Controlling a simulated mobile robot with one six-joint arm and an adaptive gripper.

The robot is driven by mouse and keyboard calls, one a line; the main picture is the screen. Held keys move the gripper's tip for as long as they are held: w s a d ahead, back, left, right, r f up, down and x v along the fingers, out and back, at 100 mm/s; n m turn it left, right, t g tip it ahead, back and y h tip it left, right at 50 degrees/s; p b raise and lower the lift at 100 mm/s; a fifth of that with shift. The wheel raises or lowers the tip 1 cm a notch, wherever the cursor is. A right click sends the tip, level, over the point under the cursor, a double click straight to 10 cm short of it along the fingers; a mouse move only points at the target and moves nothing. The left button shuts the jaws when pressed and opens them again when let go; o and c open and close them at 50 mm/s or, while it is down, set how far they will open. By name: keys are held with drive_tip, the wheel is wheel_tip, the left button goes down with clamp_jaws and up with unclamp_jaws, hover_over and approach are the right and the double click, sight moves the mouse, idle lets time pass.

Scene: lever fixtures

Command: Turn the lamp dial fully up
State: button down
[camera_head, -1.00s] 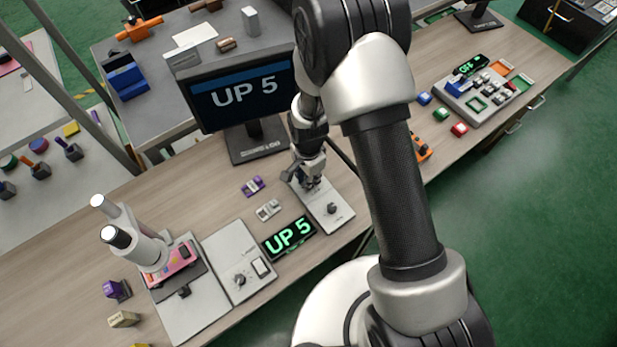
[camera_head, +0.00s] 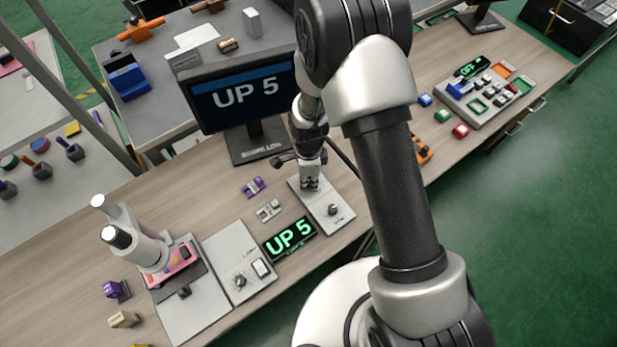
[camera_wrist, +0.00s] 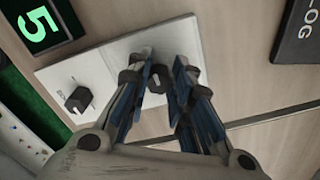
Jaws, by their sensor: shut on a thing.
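My gripper (camera_head: 310,186) points down over the rear part of a light grey control plate (camera_head: 345,217). In the wrist view, my gripper (camera_wrist: 157,84) is shut on a small dark dial (camera_wrist: 155,90), with a fingertip on each side. The fingers hide much of this dial, and I cannot read its label. A second black dial (camera_head: 332,209) with a white pointer stands free on the front part of the same plate; it also shows in the wrist view (camera_wrist: 78,99). Another dial (camera_head: 240,281) sits on a separate plate beside the microscope.
A small display (camera_head: 290,239) and a monitor (camera_head: 240,93) both read UP 5. Purple (camera_head: 253,187) and grey (camera_head: 269,210) small parts lie left of the plate. A microscope (camera_head: 140,245) stands at the left. A button panel (camera_head: 490,95) is at the right.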

drive_tip(key=shift+s, duration=0.1)
drive_tip(key=c, duration=1.4)
unclamp_jaws()
drive_tip(key=shift+c, duration=0.2)
wheel_tip(320, 180, up, 12)
